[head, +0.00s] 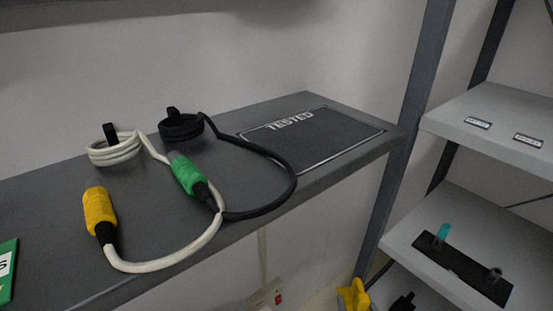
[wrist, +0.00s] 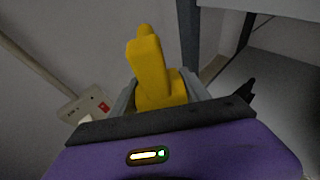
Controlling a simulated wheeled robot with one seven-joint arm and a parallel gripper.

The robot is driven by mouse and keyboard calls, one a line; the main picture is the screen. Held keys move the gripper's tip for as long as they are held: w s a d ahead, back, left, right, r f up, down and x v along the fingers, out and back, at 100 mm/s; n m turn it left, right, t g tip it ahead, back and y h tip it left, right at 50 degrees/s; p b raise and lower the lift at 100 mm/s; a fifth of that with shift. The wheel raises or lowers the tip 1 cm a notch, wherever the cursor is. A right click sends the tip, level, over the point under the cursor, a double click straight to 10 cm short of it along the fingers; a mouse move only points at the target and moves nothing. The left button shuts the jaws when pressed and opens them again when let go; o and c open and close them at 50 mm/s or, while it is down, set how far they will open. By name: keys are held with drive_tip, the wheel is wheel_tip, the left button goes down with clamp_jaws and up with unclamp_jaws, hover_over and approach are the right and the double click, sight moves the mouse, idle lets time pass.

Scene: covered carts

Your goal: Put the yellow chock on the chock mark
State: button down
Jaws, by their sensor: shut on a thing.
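The yellow chock (wrist: 157,75) is between the two grey fingers of my gripper (wrist: 160,92) in the wrist view. The fingers are shut on it and it sticks up past their tips. In the head view the chock (head: 353,296) shows at the bottom edge, below the grey shelf and beside the rack post. The chock mark is not recognisable in either view.
A grey shelf (head: 62,222) holds a white cable (head: 150,266) with a yellow plug, a black cable (head: 270,208) with a green plug, and a TESTED mat (head: 318,143). A rack (head: 508,113) stands right. A wall socket (wrist: 92,105) is left of the chock.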

drive_tip(key=s+r+p, duration=0.4)
drive_tip(key=r+p, duration=1)
drive_tip(key=s+r+p, duration=0.4)
drive_tip(key=r+p, duration=0.9)
drive_tip(key=p, duration=0.2)
drive_tip(key=shift+d+r, duration=0.15)
drive_tip(key=shift+r, duration=0.2)
